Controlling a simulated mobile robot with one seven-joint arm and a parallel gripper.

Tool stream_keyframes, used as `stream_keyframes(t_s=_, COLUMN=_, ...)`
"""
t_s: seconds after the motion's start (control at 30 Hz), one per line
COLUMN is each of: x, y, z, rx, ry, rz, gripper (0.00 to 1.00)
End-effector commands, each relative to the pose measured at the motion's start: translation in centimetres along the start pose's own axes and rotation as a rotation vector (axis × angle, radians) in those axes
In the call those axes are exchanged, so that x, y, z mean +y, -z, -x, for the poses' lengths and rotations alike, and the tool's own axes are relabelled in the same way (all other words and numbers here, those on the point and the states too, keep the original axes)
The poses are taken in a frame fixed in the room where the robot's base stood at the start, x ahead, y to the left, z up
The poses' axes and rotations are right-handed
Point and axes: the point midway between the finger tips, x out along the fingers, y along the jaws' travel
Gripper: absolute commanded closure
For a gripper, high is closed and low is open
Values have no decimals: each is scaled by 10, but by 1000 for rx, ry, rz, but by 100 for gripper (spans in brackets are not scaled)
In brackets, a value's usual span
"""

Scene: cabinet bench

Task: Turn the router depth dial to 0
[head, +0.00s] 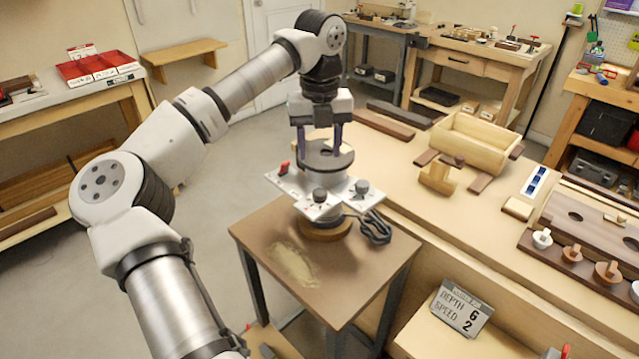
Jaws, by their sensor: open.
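The router (325,158) stands on a small brown table, its round grey top above a white plate. Two dark dials show on the white plate, a front dial (320,195) and a right dial (362,187). Which one is the depth dial, and their settings, are too small to read. My gripper (320,148) points down at the router's round top, its two dark fingers apart with nothing seen held between them. Whether the fingers touch the router cannot be told. A sign (461,308) at the lower right reads DEPTH 6, SPEED 2.
The small table (370,265) has bare room at its front, with a sawdust patch (293,263). A black cable coil (374,228) lies right of the router. A red lever (284,168) is at its left. The long bench (415,215) holds a wooden box (475,143).

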Motion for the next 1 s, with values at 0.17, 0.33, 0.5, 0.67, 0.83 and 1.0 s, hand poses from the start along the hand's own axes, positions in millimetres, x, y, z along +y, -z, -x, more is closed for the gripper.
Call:
stream_keyframes(t_s=0.17, x=0, y=1, z=-38, rx=5, ry=2, rz=-2, gripper=50)
stream_keyframes(t_s=0.33, x=-1, y=1, z=-71, rx=3, ry=4, rz=-3, gripper=50)
stream_keyframes(t_s=0.5, x=-1, y=1, z=-94, rx=3, ry=4, rz=-3, gripper=50)
stream_keyframes(t_s=0.67, x=-1, y=1, z=-103, rx=1, ry=4, rz=-3, gripper=50)
stream_keyframes(t_s=0.83, x=-1, y=1, z=-105, rx=1, ry=4, rz=-3, gripper=50)
stream_keyframes(t_s=1.0, x=-1, y=1, z=-105, rx=1, ry=4, rz=-3, gripper=59)
